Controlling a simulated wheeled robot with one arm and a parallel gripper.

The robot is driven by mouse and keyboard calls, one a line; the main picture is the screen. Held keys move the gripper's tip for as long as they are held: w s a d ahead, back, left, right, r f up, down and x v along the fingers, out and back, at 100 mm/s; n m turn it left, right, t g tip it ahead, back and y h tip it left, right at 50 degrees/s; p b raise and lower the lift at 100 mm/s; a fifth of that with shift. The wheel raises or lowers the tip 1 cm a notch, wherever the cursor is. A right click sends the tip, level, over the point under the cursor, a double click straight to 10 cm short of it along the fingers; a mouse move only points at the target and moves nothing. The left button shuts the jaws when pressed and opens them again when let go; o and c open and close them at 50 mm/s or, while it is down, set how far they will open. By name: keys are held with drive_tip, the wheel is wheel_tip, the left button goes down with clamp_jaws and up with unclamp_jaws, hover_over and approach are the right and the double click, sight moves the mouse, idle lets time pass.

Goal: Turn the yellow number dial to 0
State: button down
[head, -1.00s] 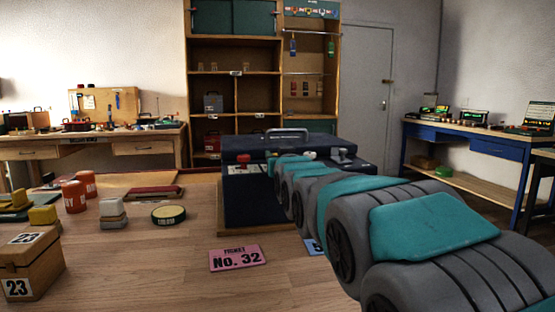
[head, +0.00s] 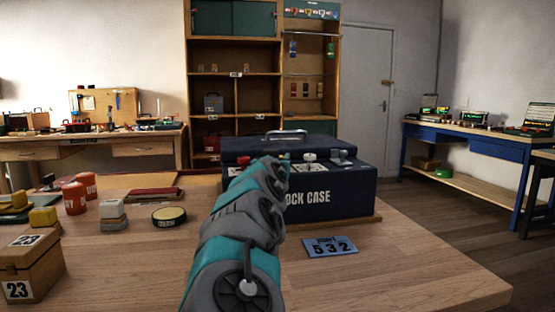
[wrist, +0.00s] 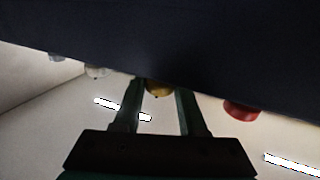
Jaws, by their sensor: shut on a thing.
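The dark blue lock case (head: 340,205) stands on the wooden table, its front lettering partly covered by my arm. On its upper part I see a red knob (head: 243,160), a white knob (head: 309,157) and a grey knob (head: 342,154). The yellow number dial (wrist: 159,88) shows in the wrist view between the two fingers of my gripper (wrist: 160,100), which is shut on it. In the head view my arm hides the dial and the fingers. The dial's numbers cannot be read. The red knob also shows in the wrist view (wrist: 241,110), apart from the fingers.
A blue card (head: 331,247) reading 532 lies on the table right of my arm. A wooden box (head: 35,265) marked 23, orange canisters (head: 75,198), a grey-white block (head: 113,213) and a round tin (head: 169,217) stand at left. The table's front right is clear.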

drive_tip(key=shift+h, duration=0.5)
drive_tip(key=shift+f+m+h+b, duration=0.1)
drive_tip(key=shift+m+h+b, duration=0.4)
drive_tip(key=shift+m, duration=0.1)
drive_tip(key=shift+m+g+h+b, duration=0.35)
drive_tip(key=shift+m+h, duration=0.15)
drive_tip(key=shift+h, duration=0.2)
drive_tip(key=shift+r+m+g+h, duration=0.2)
drive_tip(key=shift+m+g+h, duration=0.15)
drive_tip(key=shift+m+h, duration=0.55)
drive_tip(key=shift+c, duration=2.3)
unclamp_jaws()
drive_tip(key=b+v, duration=0.1)
drive_tip(key=v, duration=0.7)
drive_tip(key=shift+b, duration=0.35)
